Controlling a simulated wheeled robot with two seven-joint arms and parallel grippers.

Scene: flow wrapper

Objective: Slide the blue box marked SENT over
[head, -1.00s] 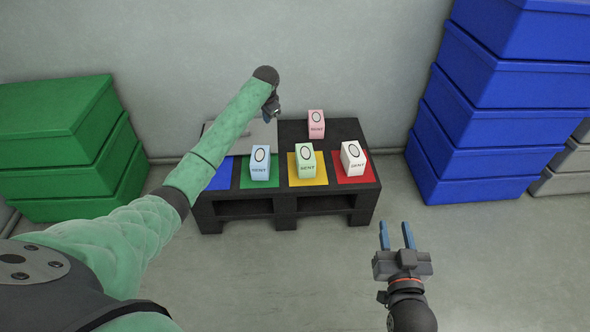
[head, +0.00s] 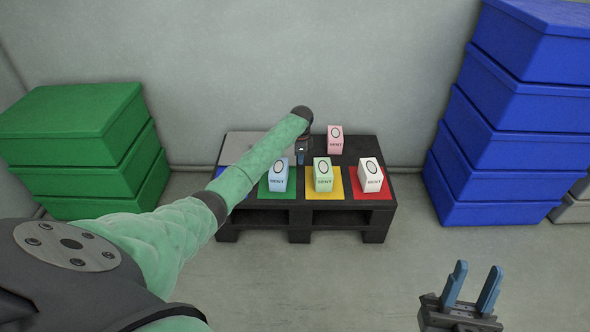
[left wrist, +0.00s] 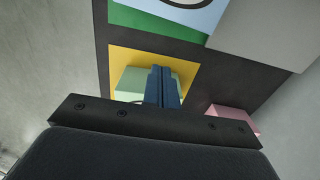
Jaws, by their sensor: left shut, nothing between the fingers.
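The light blue box (head: 278,177) marked SENT stands upright on the green square (head: 266,194) of the black pallet. It shows, cut off, at the top of the left wrist view (left wrist: 205,14). My left gripper (head: 301,158) is shut and empty, pointing down just behind the gap between the blue box and the green box (head: 323,175). In the left wrist view the closed fingers (left wrist: 162,88) overlap the green box; I cannot tell whether they touch anything. My right gripper (head: 476,272) is open and empty, in front of the pallet at the lower right.
The green box stands on the yellow square (head: 325,196), and a white box (head: 369,176) on the red square (head: 387,190). A pink box (head: 335,139) is behind them. Green crates (head: 80,125) and blue crates (head: 500,130) flank the pallet.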

